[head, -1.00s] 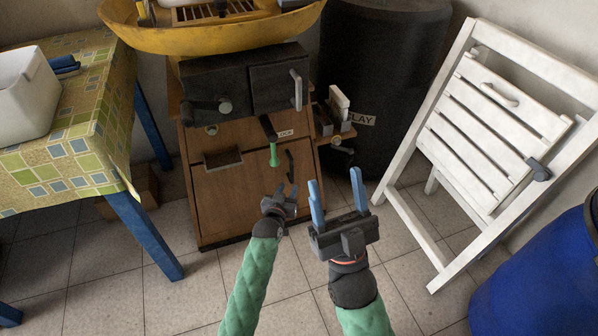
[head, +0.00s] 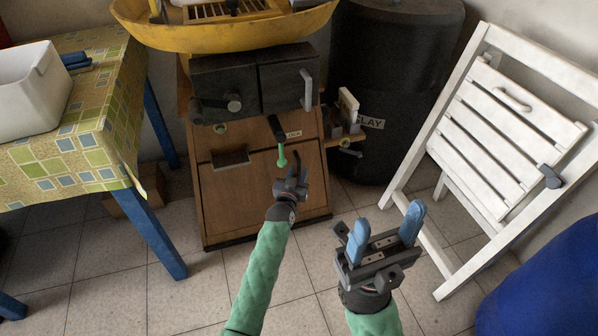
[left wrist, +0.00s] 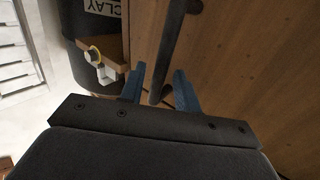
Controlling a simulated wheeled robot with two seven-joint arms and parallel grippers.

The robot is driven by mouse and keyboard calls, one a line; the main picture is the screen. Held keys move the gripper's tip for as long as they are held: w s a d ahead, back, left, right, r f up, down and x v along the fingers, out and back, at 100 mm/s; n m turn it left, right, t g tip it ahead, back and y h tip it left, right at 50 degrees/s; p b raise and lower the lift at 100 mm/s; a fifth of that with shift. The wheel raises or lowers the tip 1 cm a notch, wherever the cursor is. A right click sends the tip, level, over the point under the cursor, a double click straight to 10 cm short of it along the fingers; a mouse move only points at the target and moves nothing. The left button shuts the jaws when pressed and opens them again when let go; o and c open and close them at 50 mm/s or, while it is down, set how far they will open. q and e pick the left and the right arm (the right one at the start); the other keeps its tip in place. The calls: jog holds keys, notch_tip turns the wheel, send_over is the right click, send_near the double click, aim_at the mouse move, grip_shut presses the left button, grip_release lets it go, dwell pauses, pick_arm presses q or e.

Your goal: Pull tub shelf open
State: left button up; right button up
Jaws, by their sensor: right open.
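The wooden cabinet (head: 232,200) stands under the yellow tub (head: 215,36); its lower front panel looks closed. A dark bar handle sits at the panel's right side and shows clearly in the left wrist view (left wrist: 176,45). My left gripper (head: 291,180) is at this handle. In the left wrist view its blue fingers (left wrist: 161,88) are apart, with the handle's end between them; I cannot tell whether they touch it. My right gripper (head: 386,236) is open and empty, in front of the cabinet's right side.
A green-tipped dark lever (head: 280,145) hangs above the panel. A small wooden side ledge (head: 346,138) sticks out right, beside a black barrel (head: 390,80). A white folding chair (head: 490,140) and blue drum (head: 550,280) stand right, a cloth-covered table (head: 75,150) left. The tiled floor in front is clear.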

pick_arm(q)
jog(key=shift+x, duration=0.95)
grip_shut()
jog(key=shift+s, duration=0.1)
